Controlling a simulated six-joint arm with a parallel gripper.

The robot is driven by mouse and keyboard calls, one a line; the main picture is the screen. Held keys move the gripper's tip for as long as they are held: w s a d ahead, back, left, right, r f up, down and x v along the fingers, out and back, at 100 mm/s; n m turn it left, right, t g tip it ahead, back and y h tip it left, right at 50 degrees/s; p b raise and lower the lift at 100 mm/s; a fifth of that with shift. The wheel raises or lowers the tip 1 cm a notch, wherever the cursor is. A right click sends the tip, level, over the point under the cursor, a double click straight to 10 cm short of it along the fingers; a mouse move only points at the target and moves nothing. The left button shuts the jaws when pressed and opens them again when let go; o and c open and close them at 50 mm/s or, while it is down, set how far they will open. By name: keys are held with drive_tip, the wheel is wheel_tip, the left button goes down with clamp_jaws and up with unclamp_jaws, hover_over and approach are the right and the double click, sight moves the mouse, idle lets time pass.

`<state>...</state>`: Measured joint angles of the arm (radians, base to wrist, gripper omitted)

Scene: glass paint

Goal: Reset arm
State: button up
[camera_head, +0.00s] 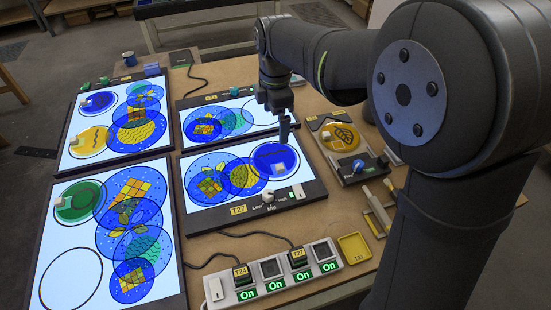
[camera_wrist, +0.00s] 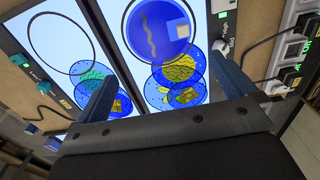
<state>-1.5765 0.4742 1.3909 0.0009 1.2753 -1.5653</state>
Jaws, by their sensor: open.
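My gripper (camera_head: 284,128) hangs over the T27 light panel (camera_head: 244,214), near its upper right corner, above a blue glass disc (camera_head: 272,160) with a pale square on it. In the wrist view my gripper (camera_wrist: 168,92) has its two blue fingers spread wide apart, with nothing held between them. The blue disc also shows beyond the fingers in the wrist view (camera_wrist: 150,42), with a wavy brown line and the pale square. Overlapping blue and yellow patterned discs (camera_head: 208,184) lie on the same panel to the left.
Other lit panels with discs stand left (camera_head: 108,232), upper left (camera_head: 92,136) and behind (camera_head: 232,97). A power strip (camera_head: 272,274) with green On labels lies in front. A yellow tray (camera_head: 354,248) and a holder with a yellow leaf disc (camera_head: 338,137) are at right.

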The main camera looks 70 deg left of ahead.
wheel_tip(320, 180, up, 10)
idle(0.7)
idle(1.0)
drive_tip(key=m+h, duration=0.4)
drive_tip(key=m, duration=1.4)
approach(280, 167)
drive_tip(key=f, duration=0.1)
drive_tip(key=d+f, duration=0.1)
drive_tip(key=f, duration=0.1)
drive_tip(key=shift+s+d+f+h, duration=0.15)
drive_tip(key=shift+s+h, duration=0.15)
drive_tip(key=x, duration=0.5)
drive_tip(key=shift+w+f, duration=0.35)
